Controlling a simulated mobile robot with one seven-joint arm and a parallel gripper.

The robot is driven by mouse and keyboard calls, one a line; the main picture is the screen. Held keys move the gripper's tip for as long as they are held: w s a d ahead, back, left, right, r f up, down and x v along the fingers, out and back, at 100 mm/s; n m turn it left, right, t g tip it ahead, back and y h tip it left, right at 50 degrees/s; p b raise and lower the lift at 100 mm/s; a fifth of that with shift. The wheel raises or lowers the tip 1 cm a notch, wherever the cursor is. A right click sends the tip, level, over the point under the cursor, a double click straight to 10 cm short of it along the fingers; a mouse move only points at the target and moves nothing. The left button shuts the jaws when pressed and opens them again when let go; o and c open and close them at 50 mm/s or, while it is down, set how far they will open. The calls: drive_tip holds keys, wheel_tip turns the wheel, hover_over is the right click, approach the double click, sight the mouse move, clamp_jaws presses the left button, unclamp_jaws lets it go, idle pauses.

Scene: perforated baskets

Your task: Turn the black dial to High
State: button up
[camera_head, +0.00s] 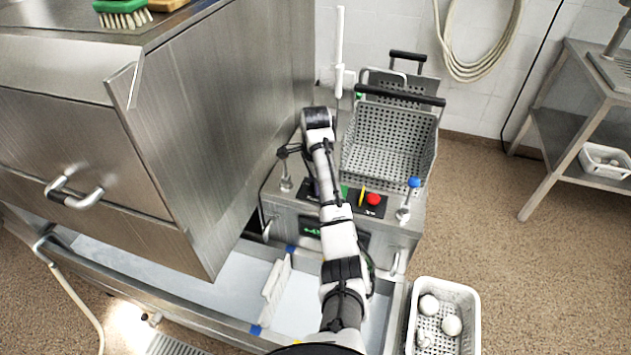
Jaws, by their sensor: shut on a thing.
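My arm reaches up the middle of the camera_head view and bends over the grey control unit (384,233). My gripper (286,152) is small and dark in the picture, at the top of a metal lever (286,181) on the unit's left side. It looks shut around the lever's top, though the contact is hard to make out. I cannot make out a black dial; my arm covers part of the black control panel (373,211). A red button (374,199) and a yellow part (362,194) show on that panel, with some green beside my arm.
A lever with a blue knob (414,182) stands at the unit's right. A perforated basket (392,156) sits behind the panel. A large steel housing (215,120) rises close on the left. A white crate (465,290) with several round pale items stands at lower right.

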drive_tip(key=o, duration=1)
drive_tip(key=shift+r, duration=0.1)
drive_tip(key=shift+w+r, duration=0.15)
drive_tip(key=shift+r, duration=0.75)
wheel_tip(320, 180, up, 12)
drive_tip(key=shift+f, duration=0.1)
